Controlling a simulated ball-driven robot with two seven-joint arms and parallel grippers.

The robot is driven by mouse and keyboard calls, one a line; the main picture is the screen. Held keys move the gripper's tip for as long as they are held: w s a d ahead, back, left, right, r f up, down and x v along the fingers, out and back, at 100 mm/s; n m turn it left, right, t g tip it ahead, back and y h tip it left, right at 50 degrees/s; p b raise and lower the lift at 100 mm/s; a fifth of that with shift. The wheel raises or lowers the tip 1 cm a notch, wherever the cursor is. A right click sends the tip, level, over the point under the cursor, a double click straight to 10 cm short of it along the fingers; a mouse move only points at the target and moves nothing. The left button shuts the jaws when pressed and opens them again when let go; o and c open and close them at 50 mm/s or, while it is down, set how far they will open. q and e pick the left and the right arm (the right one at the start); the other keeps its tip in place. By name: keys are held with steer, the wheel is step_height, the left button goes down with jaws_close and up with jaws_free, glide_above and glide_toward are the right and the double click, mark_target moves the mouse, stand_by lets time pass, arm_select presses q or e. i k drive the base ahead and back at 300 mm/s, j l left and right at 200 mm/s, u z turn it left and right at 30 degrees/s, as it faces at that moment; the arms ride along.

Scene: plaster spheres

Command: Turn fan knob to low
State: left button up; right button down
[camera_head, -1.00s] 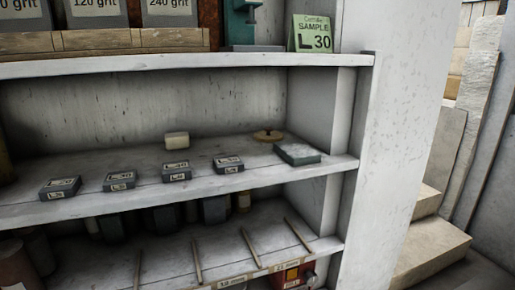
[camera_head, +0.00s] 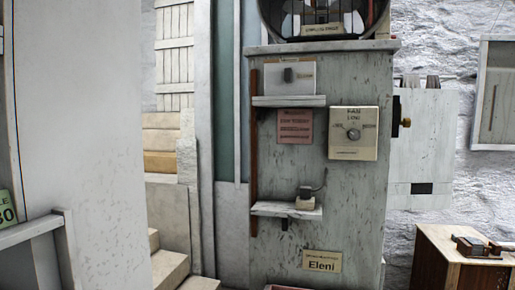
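The fan panel (camera_head: 354,133) is a cream square plate labelled "FAN" on the right part of a grey-green cabinet front. Its round metal knob (camera_head: 353,134) sits at the middle of the plate. Small markings surround the knob, but the pointer's setting is too small to tell. A dark round fan housing (camera_head: 325,18) stands on top of the cabinet, cut by the top edge. Neither of my grippers shows in the head view.
The cabinet (camera_head: 330,190) has two small shelves (camera_head: 288,101) on its left side, with a grey box above. A pink notice hangs between them. A wooden bench (camera_head: 470,262) stands at lower right. Stone steps (camera_head: 175,265) and a white wall (camera_head: 90,130) lie left.

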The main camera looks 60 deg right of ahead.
mark_target(353, 134)
steer(key=z, duration=2.35)
